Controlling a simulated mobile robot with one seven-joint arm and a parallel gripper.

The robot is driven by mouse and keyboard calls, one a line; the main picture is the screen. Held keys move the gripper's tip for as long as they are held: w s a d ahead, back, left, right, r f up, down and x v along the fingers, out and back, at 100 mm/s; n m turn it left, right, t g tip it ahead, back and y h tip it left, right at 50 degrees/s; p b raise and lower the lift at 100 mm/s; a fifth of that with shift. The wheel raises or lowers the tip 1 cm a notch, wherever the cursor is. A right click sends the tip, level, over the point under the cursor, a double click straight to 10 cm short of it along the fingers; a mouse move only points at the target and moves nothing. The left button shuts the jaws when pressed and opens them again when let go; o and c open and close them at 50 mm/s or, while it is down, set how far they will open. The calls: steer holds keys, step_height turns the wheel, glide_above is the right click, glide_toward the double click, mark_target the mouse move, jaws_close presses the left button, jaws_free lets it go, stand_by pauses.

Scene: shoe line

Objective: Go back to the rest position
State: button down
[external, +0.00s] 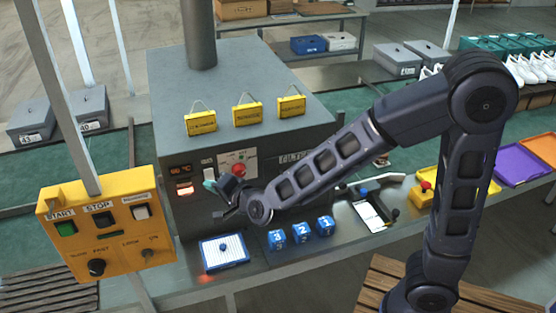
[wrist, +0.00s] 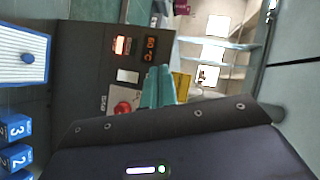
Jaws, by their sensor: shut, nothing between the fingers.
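My gripper (external: 212,186) is in front of the control panel of a grey machine (external: 180,150), with its arm reaching in from the right. Its teal fingers also show in the wrist view (wrist: 158,87), closed together and empty. They are close to a white switch (external: 208,174) and a red knob (external: 239,170). The wrist view shows the white switch (wrist: 127,75) and the red knob (wrist: 123,108) beside the fingers. I cannot tell whether the fingers touch the panel.
A blue-framed white ribbed plate (external: 223,251) and blue numbered cubes (external: 301,233) stand on the bench below my arm. A yellow button box (external: 107,230) is at the left front. A clipboard (external: 370,214) and yellow tray (external: 453,194) are to the right.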

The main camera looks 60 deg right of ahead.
steer(key=s+a+r+n+g+y, duration=0.1)
steer(key=s+r+n+g+y, duration=0.15)
steer(key=s+n, duration=0.35)
steer(key=s+r+n+g+y, duration=0.2)
steer(key=s+n+y, duration=0.15)
steer(key=s, duration=0.45)
steer(key=s+d+n+g+h, duration=0.1)
steer(key=s+d+n+g, duration=0.1)
steer(key=s, duration=0.9)
steer(key=s+d+f+n+g+h, duration=0.1)
steer(key=s+d+n+g, duration=0.2)
steer(key=s, duration=0.9)
steer(key=d+n, duration=0.1)
steer(key=n, duration=0.2)
steer(key=shift+d, duration=0.2)
steer(key=shift+s+g, duration=0.1)
steer(key=shift+g, duration=0.15)
